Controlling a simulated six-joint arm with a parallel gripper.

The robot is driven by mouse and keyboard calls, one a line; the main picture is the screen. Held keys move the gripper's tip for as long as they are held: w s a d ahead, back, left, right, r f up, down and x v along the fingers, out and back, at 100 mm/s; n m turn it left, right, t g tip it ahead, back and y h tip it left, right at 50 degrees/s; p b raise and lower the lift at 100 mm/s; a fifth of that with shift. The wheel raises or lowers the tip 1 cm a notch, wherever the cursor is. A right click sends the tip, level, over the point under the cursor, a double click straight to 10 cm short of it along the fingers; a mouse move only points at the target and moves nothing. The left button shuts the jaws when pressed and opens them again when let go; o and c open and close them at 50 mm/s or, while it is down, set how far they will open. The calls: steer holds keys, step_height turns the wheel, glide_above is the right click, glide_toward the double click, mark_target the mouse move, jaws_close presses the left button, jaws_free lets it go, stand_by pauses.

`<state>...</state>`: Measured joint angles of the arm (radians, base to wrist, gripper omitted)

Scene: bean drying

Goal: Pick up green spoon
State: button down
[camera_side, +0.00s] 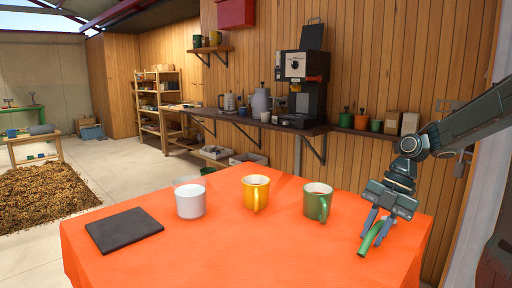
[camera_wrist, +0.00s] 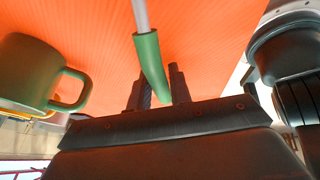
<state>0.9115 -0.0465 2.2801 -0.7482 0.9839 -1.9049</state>
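The green spoon (camera_side: 371,239) is at the right front of the orange table in the side view, slanting down to the left. The wrist view shows its green handle (camera_wrist: 151,66) and a pale shaft running up out of frame. My gripper (camera_side: 371,237) points down, with one finger on each side of the handle. In the wrist view the fingertips (camera_wrist: 158,86) flank the handle's lower end. I cannot tell whether they press on it, or whether the spoon rests on the table.
A green mug (camera_side: 316,204) stands left of my gripper, also close by in the wrist view (camera_wrist: 30,72). The table's (camera_side: 270,255) front middle is clear.

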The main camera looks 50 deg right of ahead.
mark_target(375, 226)
steer(key=shift+r, duration=0.2)
steer(key=shift+r, duration=4.85)
steer(key=shift+w, duration=0.1)
steer(key=w+d+r+m+t, duration=0.1)
steer(key=w+r+m+t, duration=0.4)
steer(key=w+m+t, duration=0.2)
steer(key=w+d+r+m+t, duration=0.1)
steer(key=w+r+m+t, duration=0.4)
steer(key=w, duration=0.7)
steer(key=shift+r+m+t, duration=0.3)
steer(key=shift+m+t, duration=0.7)
steer(key=shift+t, duration=0.1)
steer(key=shift+w+f, duration=0.1)
steer(key=shift+f, duration=0.05)
